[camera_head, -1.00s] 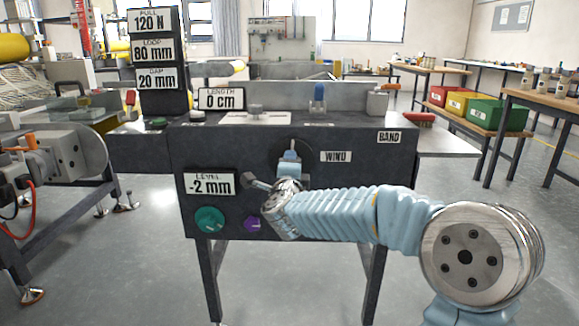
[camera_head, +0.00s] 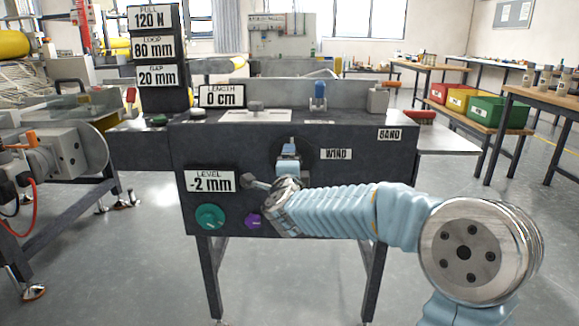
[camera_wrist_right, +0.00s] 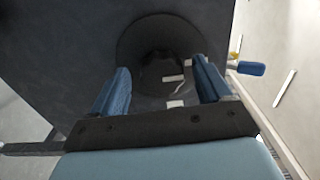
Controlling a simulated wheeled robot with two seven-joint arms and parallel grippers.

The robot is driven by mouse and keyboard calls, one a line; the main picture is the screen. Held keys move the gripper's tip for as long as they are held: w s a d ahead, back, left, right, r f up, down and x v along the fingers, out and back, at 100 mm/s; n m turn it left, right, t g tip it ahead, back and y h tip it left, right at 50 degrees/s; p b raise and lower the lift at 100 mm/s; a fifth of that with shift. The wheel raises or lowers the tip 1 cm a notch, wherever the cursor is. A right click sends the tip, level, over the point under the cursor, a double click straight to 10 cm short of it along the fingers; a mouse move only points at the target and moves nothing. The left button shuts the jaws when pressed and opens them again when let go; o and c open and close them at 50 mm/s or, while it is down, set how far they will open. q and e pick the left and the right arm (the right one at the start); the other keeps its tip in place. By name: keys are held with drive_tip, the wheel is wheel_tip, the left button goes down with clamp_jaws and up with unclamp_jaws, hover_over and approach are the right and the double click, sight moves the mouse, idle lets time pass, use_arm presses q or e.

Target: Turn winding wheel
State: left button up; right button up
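The winding wheel (camera_head: 308,155) is a dark round disc on the front of the dark machine, beside the "WIND" label (camera_head: 336,154). In the right wrist view the wheel (camera_wrist_right: 135,45) lies straight ahead, with a darker hub at its middle. My right gripper (camera_head: 289,148) is at the wheel and covers part of it. In the wrist view its two blue fingers (camera_wrist_right: 160,75) stand well apart, on either side of the hub; whether they touch it cannot be told. My left gripper is not in view.
The machine front also carries a "LEVEL -2 mm" display (camera_head: 210,182), a teal knob (camera_head: 210,217) and a purple knob (camera_head: 253,221). A blue-handled part (camera_wrist_right: 250,68) shows at the wrist view's right.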

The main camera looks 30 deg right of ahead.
drive_tip(key=v, duration=1.3)
drive_tip(key=shift+s+a+b, duration=0.25)
drive_tip(key=shift+s+b, duration=0.05)
drive_tip(key=shift+f, duration=0.1)
